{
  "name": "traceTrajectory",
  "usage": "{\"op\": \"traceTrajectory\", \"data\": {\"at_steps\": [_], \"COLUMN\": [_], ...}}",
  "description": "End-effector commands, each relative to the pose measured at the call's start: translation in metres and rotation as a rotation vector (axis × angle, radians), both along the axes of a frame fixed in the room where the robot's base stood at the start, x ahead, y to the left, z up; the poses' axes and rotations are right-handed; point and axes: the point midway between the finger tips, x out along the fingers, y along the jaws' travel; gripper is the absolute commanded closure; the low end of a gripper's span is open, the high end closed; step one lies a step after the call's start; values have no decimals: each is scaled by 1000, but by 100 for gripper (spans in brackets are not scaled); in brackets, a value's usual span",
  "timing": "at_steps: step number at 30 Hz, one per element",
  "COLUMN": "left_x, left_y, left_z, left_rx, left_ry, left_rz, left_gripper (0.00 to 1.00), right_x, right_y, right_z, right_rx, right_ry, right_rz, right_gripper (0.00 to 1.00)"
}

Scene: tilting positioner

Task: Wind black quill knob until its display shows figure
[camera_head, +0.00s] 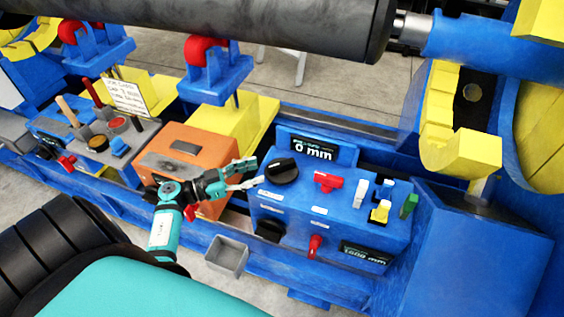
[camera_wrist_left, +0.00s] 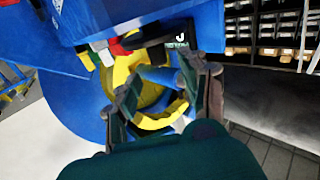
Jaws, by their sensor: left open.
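A blue control panel (camera_head: 335,215) carries a large black knob (camera_head: 282,171) on its upper left, just below a dark display (camera_head: 313,149) reading "0 mm". A second black knob (camera_head: 270,229) sits at the lower left, and a second display (camera_head: 365,254) at the lower right appears to read 1500 mm. The small labels are too small to read, so I cannot tell which knob is the quill one. My left gripper (camera_head: 255,172) is open, just left of the upper knob, apparently apart from it. Its parted fingers also show in the left wrist view (camera_wrist_left: 165,82). My right gripper is not in view.
A red handle (camera_head: 327,180), white, yellow and green switches and a red lever (camera_head: 315,245) share the panel. An orange box (camera_head: 178,160) stands behind my left wrist. A grey open bin (camera_head: 227,256) hangs in front. A large dark cylinder (camera_head: 270,22) spans overhead.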

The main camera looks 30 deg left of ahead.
Motion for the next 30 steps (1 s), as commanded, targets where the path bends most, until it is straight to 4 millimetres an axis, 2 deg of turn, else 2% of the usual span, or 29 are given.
{"op": "traceTrajectory", "data": {"at_steps": [6, 12, 18, 25, 26, 30], "left_x": [40, 64, 73, 73, 73, 73], "left_y": [-27, -42, -48, -49, -49, -49], "left_z": [1, 0, 0, -1, -1, -1], "left_rx": [-4, -2, 0, 0, 0, 0], "left_ry": [-4, -1, 0, 0, 0, 0], "left_rz": [0, 1, 0, 0, 0, 0], "left_gripper": [56, 56, 56, 56, 57, 75], "right_x": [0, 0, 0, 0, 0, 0], "right_y": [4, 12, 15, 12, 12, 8], "right_z": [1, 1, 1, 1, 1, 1], "right_rx": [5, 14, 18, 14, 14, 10], "right_ry": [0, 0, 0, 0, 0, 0], "right_rz": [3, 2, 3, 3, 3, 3], "right_gripper": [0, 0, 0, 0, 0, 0]}}
